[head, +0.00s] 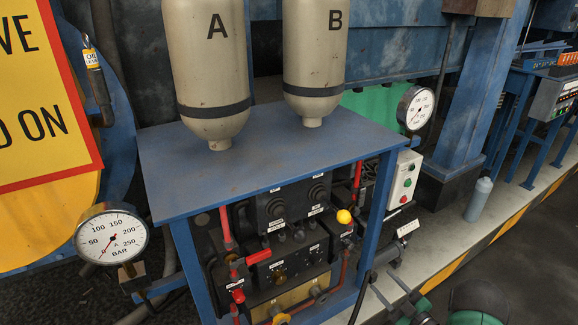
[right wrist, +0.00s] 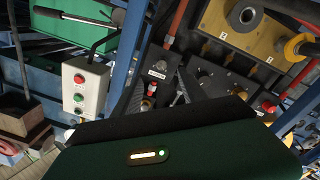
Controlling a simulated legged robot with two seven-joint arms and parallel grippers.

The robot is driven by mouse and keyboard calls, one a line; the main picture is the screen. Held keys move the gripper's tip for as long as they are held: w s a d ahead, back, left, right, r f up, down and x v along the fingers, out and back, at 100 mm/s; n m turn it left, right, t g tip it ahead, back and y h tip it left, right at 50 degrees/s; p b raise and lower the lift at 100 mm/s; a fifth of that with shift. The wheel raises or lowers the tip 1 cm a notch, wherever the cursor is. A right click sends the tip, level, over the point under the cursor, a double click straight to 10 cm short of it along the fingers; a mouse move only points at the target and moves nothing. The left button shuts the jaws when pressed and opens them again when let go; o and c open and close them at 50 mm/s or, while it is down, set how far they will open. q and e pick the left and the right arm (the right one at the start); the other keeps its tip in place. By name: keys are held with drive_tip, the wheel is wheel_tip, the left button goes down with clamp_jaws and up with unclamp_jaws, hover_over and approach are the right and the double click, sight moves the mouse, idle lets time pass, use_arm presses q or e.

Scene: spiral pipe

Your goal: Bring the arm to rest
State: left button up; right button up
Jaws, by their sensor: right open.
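My right gripper (head: 388,288) is at the bottom of the head view, right of centre. Its two thin grey fingers stand apart with nothing seen between them. It is in front of and to the right of the blue frame, low beside the front right leg. My green and black right arm (head: 478,300) comes in from the bottom right. My left gripper does not show.
A blue table (head: 270,150) carries tanks A (head: 211,70) and B (head: 316,60). Below it is a black valve panel (head: 285,265) with red pipes. A button box (head: 403,180) is on the right, with a grey bottle (head: 479,200) beyond. Gauges (head: 111,237) (head: 415,108) flank the table.

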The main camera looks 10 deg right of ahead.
drive_tip(key=w+a+r+m+g+h, duration=0.4)
drive_tip(key=a+r+m+g+h, duration=0.1)
drive_tip(key=a, duration=0.1)
drive_tip(key=s+a+r+m+g, duration=0.15)
drive_tip(key=s+a+g, duration=0.35)
drive_tip(key=s+a, duration=0.5)
drive_tip(key=s+a+m+g, duration=0.35)
drive_tip(key=s+a, duration=0.35)
drive_tip(key=s, duration=0.6)
wheel_tip(320, 180, up, 32)
drive_tip(key=g+p, duration=0.1)
drive_tip(key=p, duration=3.1)
drive_tip(key=shift+s+f+y, duration=0.15)
drive_tip(key=shift+s+y, duration=0.15)
drive_tip(key=shift+s, duration=0.15)
drive_tip(key=shift+d, duration=0.1)
